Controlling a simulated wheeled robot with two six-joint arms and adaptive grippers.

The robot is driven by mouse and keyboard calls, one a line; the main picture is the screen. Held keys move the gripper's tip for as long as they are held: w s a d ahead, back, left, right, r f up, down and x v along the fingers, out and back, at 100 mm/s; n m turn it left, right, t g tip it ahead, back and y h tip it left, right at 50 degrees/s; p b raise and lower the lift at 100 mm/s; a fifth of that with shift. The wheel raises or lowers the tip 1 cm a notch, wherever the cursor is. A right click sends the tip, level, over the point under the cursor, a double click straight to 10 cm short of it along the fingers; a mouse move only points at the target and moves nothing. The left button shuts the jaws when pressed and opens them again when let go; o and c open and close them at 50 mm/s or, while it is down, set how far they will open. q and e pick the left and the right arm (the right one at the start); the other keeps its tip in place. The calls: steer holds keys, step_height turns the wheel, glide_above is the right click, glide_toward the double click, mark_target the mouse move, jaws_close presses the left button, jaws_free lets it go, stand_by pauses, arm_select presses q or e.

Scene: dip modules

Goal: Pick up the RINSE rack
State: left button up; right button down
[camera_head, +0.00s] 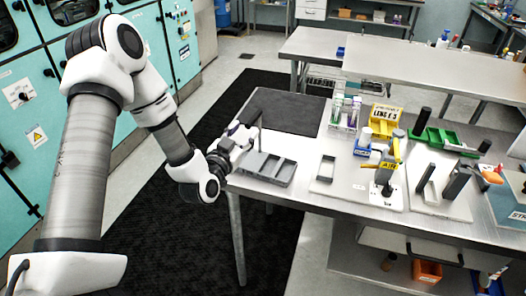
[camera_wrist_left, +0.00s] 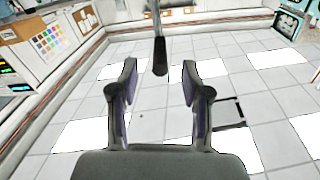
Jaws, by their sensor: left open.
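No RINSE label is readable in either view. A grey tray with several compartments (camera_head: 268,168) sits at the near left edge of the steel table. A thin dark upright rod (camera_head: 259,118) rises at the tray's left end; I cannot tell whether it is the rack's handle, and its lower part is hidden. My left gripper (camera_head: 247,133) is beside the rod, above the tray's left end. In the left wrist view, my left gripper (camera_wrist_left: 160,84) is open and empty, with the dark rod end (camera_wrist_left: 160,58) between the fingertip lines, apart from both fingers. My right gripper is out of view.
A black mat (camera_head: 285,112) lies behind the tray. A small dark open frame (camera_head: 326,169), a vial rack (camera_head: 346,112), a yellow sign box (camera_head: 384,119), a yellow-and-black device (camera_head: 388,165) and a green bin (camera_head: 437,138) stand to the right. Bare table shows between them.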

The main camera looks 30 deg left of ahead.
mark_target(259, 112)
arm_select(q)
steer(key=w+p, duration=0.1)
steer(key=w, duration=0.3)
steer(key=w+p, duration=0.1)
steer(key=w, duration=0.1)
steer(key=shift+w+a+r+p, duration=0.1)
steer(key=shift+a+r+p, duration=0.2)
steer(key=shift+r, duration=0.1)
steer(key=shift+w+a+f, duration=0.1)
steer(key=shift+w+a, duration=0.05)
steer(key=shift+w, duration=0.2)
jaws_close()
